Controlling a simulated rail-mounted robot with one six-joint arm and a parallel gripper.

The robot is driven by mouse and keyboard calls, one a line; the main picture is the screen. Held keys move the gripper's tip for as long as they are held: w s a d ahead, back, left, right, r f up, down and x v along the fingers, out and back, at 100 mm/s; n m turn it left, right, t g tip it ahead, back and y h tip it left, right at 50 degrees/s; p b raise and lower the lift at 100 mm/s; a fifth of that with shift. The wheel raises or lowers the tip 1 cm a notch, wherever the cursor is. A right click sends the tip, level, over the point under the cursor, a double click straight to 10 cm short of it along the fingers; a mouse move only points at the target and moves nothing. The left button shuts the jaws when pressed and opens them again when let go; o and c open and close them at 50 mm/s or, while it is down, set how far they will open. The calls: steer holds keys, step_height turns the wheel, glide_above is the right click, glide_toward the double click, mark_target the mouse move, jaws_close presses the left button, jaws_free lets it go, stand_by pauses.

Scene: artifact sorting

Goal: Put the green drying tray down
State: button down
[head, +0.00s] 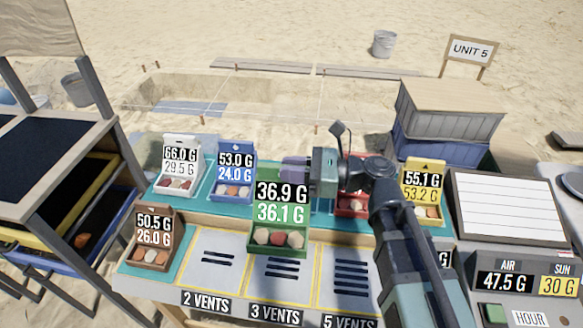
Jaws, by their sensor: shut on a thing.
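The green drying tray (281,250) is in the middle of the head view, with several reddish and pale pieces in it and a tag reading 36.9 G over 36.1 G. My gripper (290,172) is shut on the green drying tray at its tall back part; the fingertips are partly hidden behind the tag. The tray appears over the upper part of the 3 VENTS pad (282,285). I cannot tell whether it touches the surface. The 2 VENTS pad (212,270) and the 5 VENTS pad (350,275) show bare surface on either side.
White (172,184), blue (232,190), red (352,205) and yellow (428,212) trays stand along the back row. A brown tray (150,255) stands at left. A panel (515,280) with AIR and SUN readouts and an HOUR button is at right. A dark rack (60,160) stands far left.

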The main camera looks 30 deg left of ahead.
step_height(320, 180, up, 2)
steer(key=shift+r+p, duration=0.15)
steer(key=shift+p, duration=0.7)
steer(key=shift+f, duration=0.25)
